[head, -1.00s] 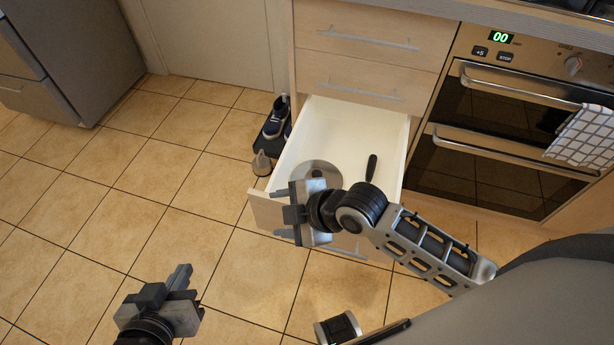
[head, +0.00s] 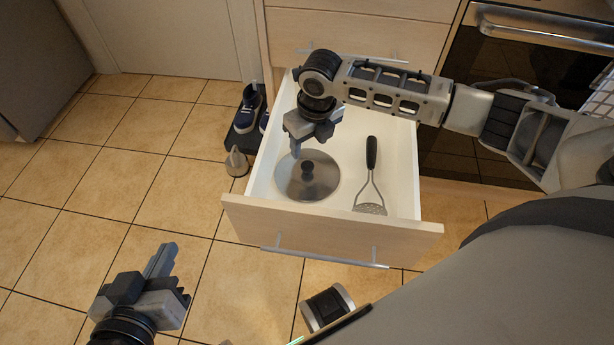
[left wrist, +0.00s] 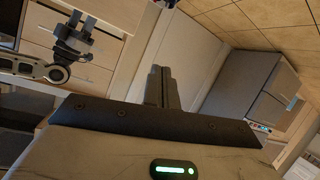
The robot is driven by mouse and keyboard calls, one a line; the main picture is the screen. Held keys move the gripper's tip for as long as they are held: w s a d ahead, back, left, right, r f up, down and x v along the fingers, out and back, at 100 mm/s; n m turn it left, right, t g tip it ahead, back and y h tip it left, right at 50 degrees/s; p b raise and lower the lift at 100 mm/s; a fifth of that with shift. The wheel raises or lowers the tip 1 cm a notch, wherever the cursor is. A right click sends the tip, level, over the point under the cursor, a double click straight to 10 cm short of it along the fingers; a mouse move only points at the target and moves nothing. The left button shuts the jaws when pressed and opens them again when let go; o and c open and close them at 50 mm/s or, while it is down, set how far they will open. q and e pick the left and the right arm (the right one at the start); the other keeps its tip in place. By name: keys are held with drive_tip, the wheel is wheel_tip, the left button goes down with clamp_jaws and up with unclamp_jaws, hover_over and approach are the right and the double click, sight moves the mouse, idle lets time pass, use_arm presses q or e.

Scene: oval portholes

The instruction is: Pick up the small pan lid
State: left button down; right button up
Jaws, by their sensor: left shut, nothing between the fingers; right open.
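The small pan lid (head: 307,176) is a round steel disc with a black knob. It lies flat in the open white drawer (head: 332,222), on the left side. My right gripper (head: 296,150) is open and empty, above the drawer just behind and left of the lid's knob, pointing down. I cannot tell whether it touches the lid. My left gripper (head: 163,262) is shut and empty over the floor at lower left, well away from the drawer. In the left wrist view its fingers (left wrist: 162,88) show closed together.
A potato masher (head: 370,180) with a black handle lies in the drawer, right of the lid. An oven (head: 500,80) is at right. The tiled floor at left is clear.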

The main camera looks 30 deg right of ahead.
sight(308, 165)
drive_tip(key=f, duration=0.2)
drive_tip(key=f+b, duration=0.1)
drive_tip(key=f, duration=0.1)
drive_tip(key=shift+w, duration=0.3)
drive_tip(key=f+b, duration=0.2)
drive_tip(key=f, duration=0.3)
drive_tip(key=shift+w+d+b, duration=0.15)
drive_tip(key=shift+w+b, duration=0.15)
drive_tip(key=shift+b, duration=0.1)
use_arm(q)
drive_tip(key=shift+w+d+r+n+t+h, duration=0.1)
drive_tip(key=shift+d+r+n+t+h, duration=0.1)
drive_tip(key=shift+d+r+t+h, duration=0.25)
drive_tip(key=shift+w+d+r+n+t+h, duration=0.1)
drive_tip(key=shift+d+r+n+t+h, duration=0.1)
drive_tip(key=shift+r+t+h, duration=0.35)
drive_tip(key=shift+r, duration=0.1)
use_arm(e)
drive_tip(key=shift+c, duration=0.3)
use_arm(q)
drive_tip(key=shift+y, duration=0.3)
use_arm(e)
drive_tip(key=shift+r, duration=0.1)
clamp_jaws()
